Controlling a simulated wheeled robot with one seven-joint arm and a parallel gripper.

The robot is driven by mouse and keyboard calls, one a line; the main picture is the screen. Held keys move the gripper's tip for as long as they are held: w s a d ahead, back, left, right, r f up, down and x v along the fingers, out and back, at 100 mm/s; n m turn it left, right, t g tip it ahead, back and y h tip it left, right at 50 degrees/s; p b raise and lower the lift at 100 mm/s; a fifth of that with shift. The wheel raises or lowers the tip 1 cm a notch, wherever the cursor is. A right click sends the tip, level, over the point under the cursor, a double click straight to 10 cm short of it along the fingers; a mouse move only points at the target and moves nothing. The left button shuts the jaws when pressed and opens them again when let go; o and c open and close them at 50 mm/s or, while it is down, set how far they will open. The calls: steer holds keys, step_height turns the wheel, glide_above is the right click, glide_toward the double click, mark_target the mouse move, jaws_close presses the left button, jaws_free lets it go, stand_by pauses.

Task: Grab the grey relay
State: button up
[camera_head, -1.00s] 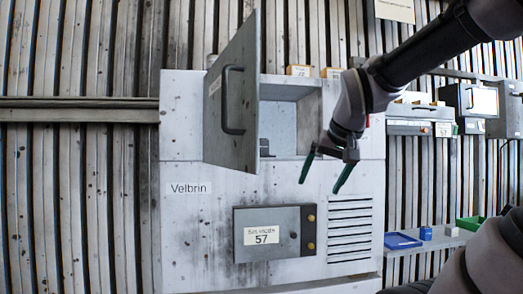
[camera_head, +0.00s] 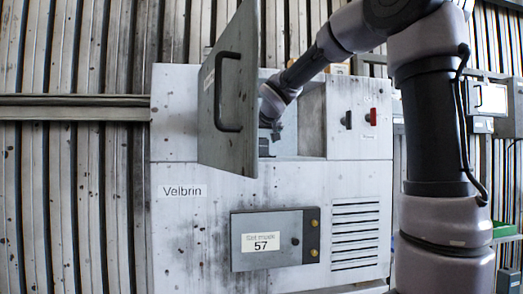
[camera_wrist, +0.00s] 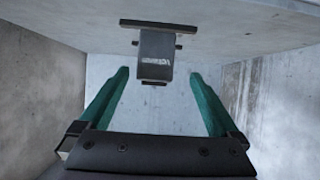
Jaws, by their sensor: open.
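The grey relay (camera_wrist: 157,52) is a dark grey block with a small white label and a wider flange, against the pale surface at the top of the wrist view. In the head view a dark shape low in the open compartment (camera_head: 264,147) appears to be it, partly hidden by the door. My gripper (camera_wrist: 159,76) is inside the compartment, its two green fingers apart, one on each side of the relay's line. The fingers are open and empty, and no contact with the relay shows. In the head view my wrist covers much of the opening.
The grey compartment door (camera_head: 232,100) with its dark handle stands open at the left of the opening. Compartment walls (camera_wrist: 40,85) rise close on both sides of my fingers. A red switch (camera_head: 372,117) is right of the opening, and a box marked 57 (camera_head: 290,222) is below.

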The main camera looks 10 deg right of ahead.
mark_target(263, 140)
steer(key=x, duration=0.5)
steer(key=shift+w+d+r, duration=0.15)
steer(key=shift+w+d, duration=0.1)
steer(key=shift+d, duration=0.1)
steer(key=shift+r, duration=0.1)
jaws_close()
